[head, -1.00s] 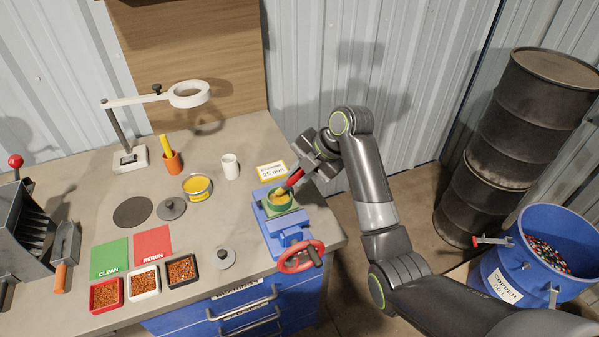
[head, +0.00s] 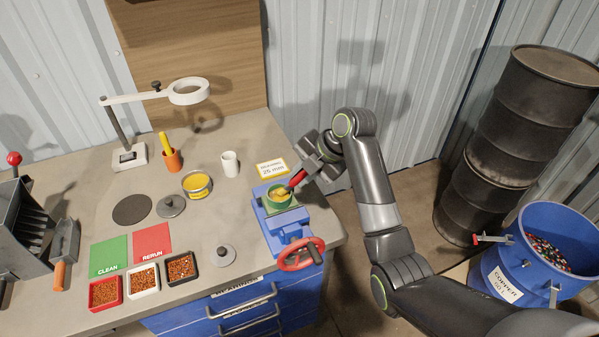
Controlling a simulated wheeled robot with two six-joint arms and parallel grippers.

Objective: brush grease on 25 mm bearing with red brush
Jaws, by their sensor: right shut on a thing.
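My right gripper (head: 309,172) is shut on the red brush (head: 297,179), whose handle slants down to the left. The brush tip is at the green bearing (head: 279,196), over yellow grease inside its ring; exact contact is too small to tell. The bearing sits in the blue vise (head: 288,232) at the table's right end. A label reading 25 mm (head: 272,169) stands just behind it. An open tin of yellow grease (head: 197,185) is on the table to the left. My left gripper is not in view.
A white cup (head: 230,163), an orange cup (head: 172,160) with a yellow tool and a magnifier lamp (head: 188,92) stand behind. Trays of copper granules (head: 144,279) lie in front. The vise's red handwheel (head: 301,254) juts over the front edge. A blue drum (head: 545,262) is at right.

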